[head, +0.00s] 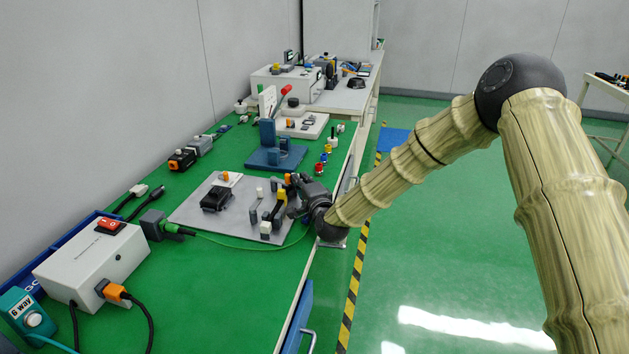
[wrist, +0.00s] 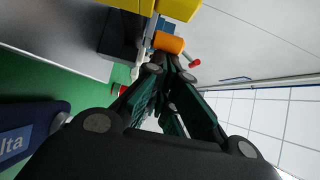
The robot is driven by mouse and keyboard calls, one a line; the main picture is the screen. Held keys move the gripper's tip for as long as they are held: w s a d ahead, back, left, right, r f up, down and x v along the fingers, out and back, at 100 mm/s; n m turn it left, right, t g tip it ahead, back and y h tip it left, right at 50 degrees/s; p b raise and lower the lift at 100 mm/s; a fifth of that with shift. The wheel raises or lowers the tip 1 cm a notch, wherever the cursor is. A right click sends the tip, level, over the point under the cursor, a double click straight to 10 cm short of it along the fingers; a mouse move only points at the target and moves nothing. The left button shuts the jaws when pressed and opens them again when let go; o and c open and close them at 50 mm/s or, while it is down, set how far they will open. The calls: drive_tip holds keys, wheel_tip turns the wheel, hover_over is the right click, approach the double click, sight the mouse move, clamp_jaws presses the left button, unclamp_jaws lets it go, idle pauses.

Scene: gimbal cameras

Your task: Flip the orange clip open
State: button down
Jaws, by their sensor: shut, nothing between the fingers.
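The orange clip (head: 287,179) is a small orange piece at the right edge of the grey board (head: 190,212), close to the table's front edge. In the wrist view an orange rounded piece (wrist: 168,42) is just beyond my fingertips, beside a yellow block (wrist: 180,8). My gripper (wrist: 166,62) is shut and empty, with its tips close to the orange piece; I cannot tell if they touch. In the head view my gripper (head: 297,184) is at the board's right edge and partly hides what is behind it.
A yellow-topped dark part (head: 281,198) and a black block (head: 215,199) are on the board. A blue stand (head: 275,156) is behind it. A white box with a red switch (head: 95,262) is at the near left. The green tabletop in front is mostly clear.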

drive_tip(key=shift+s+a, duration=0.35)
drive_tip(key=shift+s, duration=0.15)
drive_tip(key=shift+s+a+b, duration=0.35)
drive_tip(key=shift+s, duration=0.1)
drive_tip(key=d, duration=0.4)
drive_tip(key=shift+b, duration=0.35)
drive_tip(key=s+a, duration=0.1)
drive_tip(key=s, duration=0.2)
drive_tip(key=s+a, duration=0.1)
drive_tip(key=s, duration=0.2)
drive_tip(key=s+a, duration=0.1)
drive_tip(key=s, duration=0.2)
drive_tip(key=shift+s, duration=0.25)
